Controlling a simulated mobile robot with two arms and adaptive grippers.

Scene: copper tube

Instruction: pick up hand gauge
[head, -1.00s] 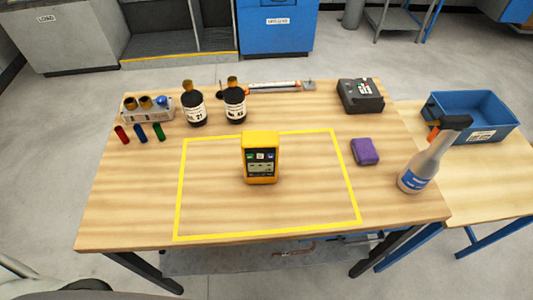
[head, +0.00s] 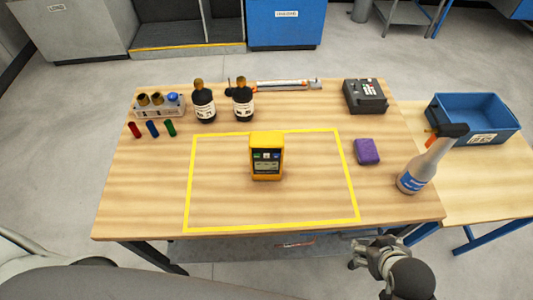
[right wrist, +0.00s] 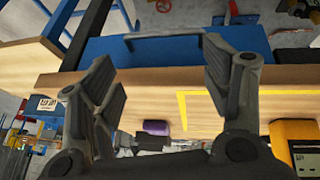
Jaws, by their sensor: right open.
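The hand gauge (head: 266,157), a yellow handheld meter with a dark face, stands upright inside a yellow taped rectangle on the wooden table. In the right wrist view its yellow body (right wrist: 292,142) is cut off at the lower right. My right gripper (head: 366,256) is in front of the table's front edge, to the right of and nearer than the gauge, apart from it. In the right wrist view the two fingers (right wrist: 160,58) are spread wide with nothing between them. My left gripper is not in view.
A spray bottle (head: 424,165) and a purple sponge (head: 367,151) stand right of the taped area. Two dark bottles (head: 204,105), a rack (head: 160,105), small coloured tubes and a black device (head: 365,96) are at the back. A blue bin (head: 478,115) is at right.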

